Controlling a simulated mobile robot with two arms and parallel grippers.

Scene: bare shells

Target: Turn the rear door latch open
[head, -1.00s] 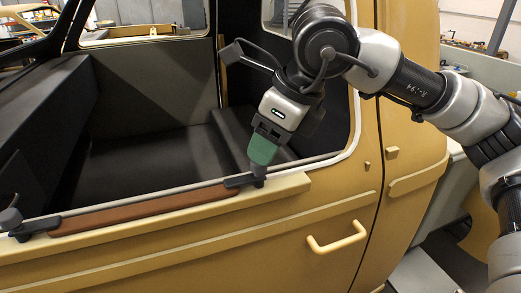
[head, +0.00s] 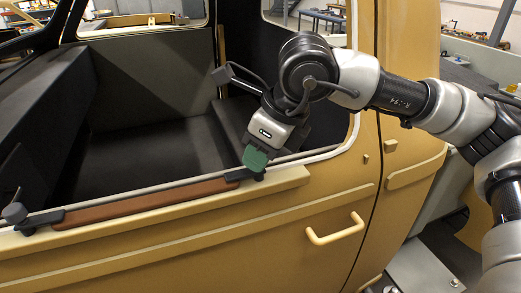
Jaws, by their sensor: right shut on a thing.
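A dark knob (head: 259,175) sits at the right end of a brown strip (head: 145,204) along the door's window sill. I cannot tell for sure whether this knob is the rear door latch. My right gripper (head: 256,160), with green fingers, comes down from above and is shut on the knob, hiding most of it. The tan door (head: 230,245) appears closed. My left gripper is not in view.
A tan pull handle (head: 335,229) sticks out from the door below the sill. The window opening above the strip shows a dark interior with a seat (head: 150,150). A tan body pillar (head: 405,80) rises close behind my right arm.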

